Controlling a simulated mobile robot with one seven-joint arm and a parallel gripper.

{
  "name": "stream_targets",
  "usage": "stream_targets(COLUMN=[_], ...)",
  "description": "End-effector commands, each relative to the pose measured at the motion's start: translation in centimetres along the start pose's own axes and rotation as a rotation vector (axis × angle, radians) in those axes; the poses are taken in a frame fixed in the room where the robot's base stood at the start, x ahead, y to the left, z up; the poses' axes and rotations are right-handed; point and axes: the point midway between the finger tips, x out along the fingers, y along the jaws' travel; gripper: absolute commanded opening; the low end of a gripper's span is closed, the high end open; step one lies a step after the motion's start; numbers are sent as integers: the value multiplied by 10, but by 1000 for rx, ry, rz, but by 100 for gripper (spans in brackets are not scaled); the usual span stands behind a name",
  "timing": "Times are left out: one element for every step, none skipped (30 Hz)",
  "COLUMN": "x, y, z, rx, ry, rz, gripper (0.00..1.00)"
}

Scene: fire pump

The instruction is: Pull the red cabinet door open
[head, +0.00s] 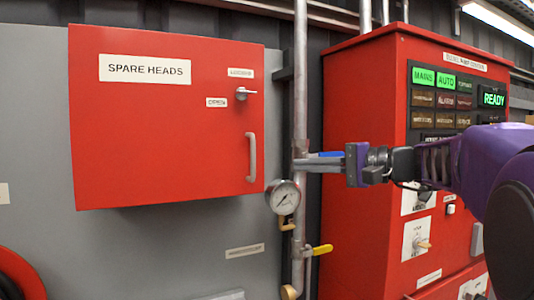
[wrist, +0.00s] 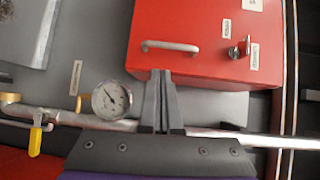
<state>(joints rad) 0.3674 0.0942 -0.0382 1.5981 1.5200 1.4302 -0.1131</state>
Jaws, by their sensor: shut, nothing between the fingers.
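The red cabinet (head: 165,150), labelled SPARE HEADS, is on the grey panel, and its door looks shut. A pale bar handle (head: 252,157) stands upright near the door's right edge; it lies sideways in the wrist view (wrist: 170,46).
A vertical metal pipe (head: 300,90) with a pressure gauge (head: 284,197) and a yellow lever (head: 321,250) runs just right of the cabinet, close to my fingers. A red pump controller (head: 360,100) with lit indicators stands to the right. A red reel (head: 15,275) is at lower left.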

Motion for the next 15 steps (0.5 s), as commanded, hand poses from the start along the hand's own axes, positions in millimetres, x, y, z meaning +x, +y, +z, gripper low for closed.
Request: stream_targets(x=[-3, -2, -3, -3, -1, 1, 4, 7, 12, 16, 21, 29, 35, 40, 48], y=[-5, -8, -10, -11, -12, -14, -14, -14, -15, -15, -15, -16, -16, -16, -17], z=[-1, 0, 0, 0, 0, 1, 1, 1, 1, 1, 2, 2, 2, 2, 2], rx=[5, 8, 9, 10, 11, 11, 11, 11, 11, 11, 11, 11, 12, 12, 12], ry=[0, -4, -6, -8, -10, -12, -13, -14, -14, -14, -14, -16, -15, -15, -15], rz=[-27, -41, -54, -60, -66, -70, -71, -71, -70, -70, -69, -69, -69, -68, -68], gripper=[0, 0, 0, 0, 0, 0, 0, 0, 0, 0, 0, 0, 0, 0, 0])
